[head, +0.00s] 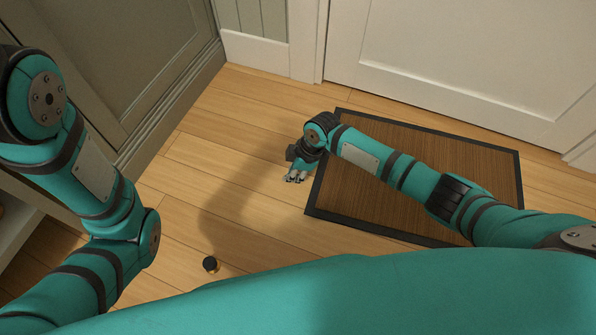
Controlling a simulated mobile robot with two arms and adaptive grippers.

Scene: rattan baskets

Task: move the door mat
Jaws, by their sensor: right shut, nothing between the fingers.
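The door mat (405,217) is brown and ribbed with a dark border, and lies flat on the wooden floor in front of the white door. My right arm reaches across above the mat from the right and hides part of its middle and right side. My right gripper (294,179) is shut and empty, just left of the mat's left edge, low near the floor. I cannot tell whether it touches the mat's border. My left arm comes in at the left, but its gripper is outside the view.
A white door (470,60) stands behind the mat. A grey-green cabinet (110,60) stands at the upper left. A small dark round object (210,264) with a brass-coloured base is on the floor at the lower left. The floor (205,155) left of the mat is clear.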

